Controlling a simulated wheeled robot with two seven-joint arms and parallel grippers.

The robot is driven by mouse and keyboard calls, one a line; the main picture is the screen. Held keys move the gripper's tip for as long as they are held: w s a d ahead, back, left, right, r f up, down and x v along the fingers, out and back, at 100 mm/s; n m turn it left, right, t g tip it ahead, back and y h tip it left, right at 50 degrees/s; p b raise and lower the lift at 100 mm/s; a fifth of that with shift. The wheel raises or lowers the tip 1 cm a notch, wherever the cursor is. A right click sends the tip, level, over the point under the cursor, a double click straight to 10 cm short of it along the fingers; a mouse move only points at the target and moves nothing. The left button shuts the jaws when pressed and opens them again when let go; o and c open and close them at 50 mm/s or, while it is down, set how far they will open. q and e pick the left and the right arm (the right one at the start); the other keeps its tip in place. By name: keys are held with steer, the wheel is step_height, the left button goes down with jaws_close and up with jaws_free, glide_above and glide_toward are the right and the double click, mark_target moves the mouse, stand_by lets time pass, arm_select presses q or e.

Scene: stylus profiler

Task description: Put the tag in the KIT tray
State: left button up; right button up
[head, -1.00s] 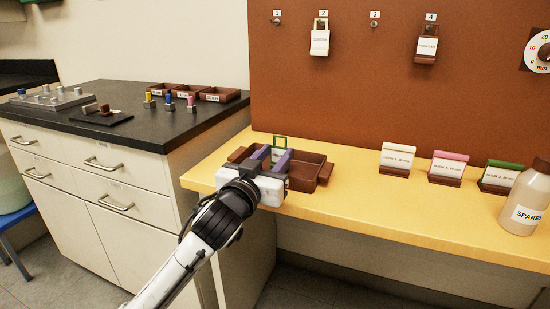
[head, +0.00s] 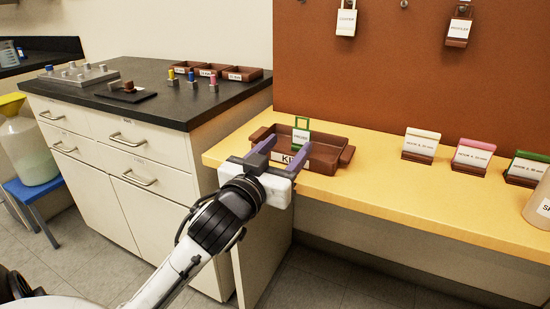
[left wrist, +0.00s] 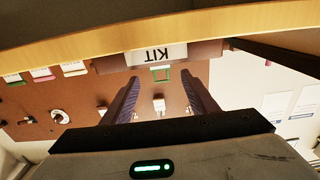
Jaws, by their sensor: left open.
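The tag, a green loop (head: 302,123) with a white printed label (head: 301,136), stands upright within the outline of the brown KIT tray (head: 340,150). Its lower end is partly hidden, so contact with the tray floor is hard to tell. My left gripper (head: 282,151) is open and empty at the tray's front, its two purple fingers apart with the tag beyond them. In the left wrist view the picture is upside down: the KIT label (left wrist: 157,54) and the tag's green loop (left wrist: 161,74) show beyond the open fingers. My right gripper is not in view.
The tray sits on a yellow shelf (head: 380,191) before a brown board (head: 400,80) with hanging tags. White (head: 420,144), pink (head: 472,156) and green-topped (head: 527,167) card holders stand to the right. A black-topped cabinet (head: 140,120) is at left.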

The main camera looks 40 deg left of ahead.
arm_select(q)
steer(key=s+d+f+m+g+h, duration=0.1)
steer(key=s+d+f+g+h, duration=0.1)
steer(key=s+d+f, duration=0.4)
steer(key=s+d+f+m+g+h+p, duration=0.1)
steer(key=s+d+f, duration=0.6)
steer(key=f, duration=1)
steer(key=s+d+f+m+g+h, duration=0.2)
steer(key=s+d+f+g+h, duration=0.2)
steer(key=s+d+f, duration=0.3)
step_height(320, 180, down, 5)
steer(key=shift+s+d+f+m+g+p, duration=0.2)
steer(key=shift+s+m+g+p, duration=0.15)
steer(key=shift+s+g, duration=0.55)
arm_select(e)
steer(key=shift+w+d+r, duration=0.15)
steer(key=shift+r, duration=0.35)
arm_select(q)
steer(key=shift+a, duration=0.1)
step_height(320, 180, up, 8)
steer(key=p, duration=1.2)
steer(key=shift+a+r+p, duration=0.15)
steer(key=shift+a+p, duration=0.2)
steer(key=shift+a, duration=0.1)
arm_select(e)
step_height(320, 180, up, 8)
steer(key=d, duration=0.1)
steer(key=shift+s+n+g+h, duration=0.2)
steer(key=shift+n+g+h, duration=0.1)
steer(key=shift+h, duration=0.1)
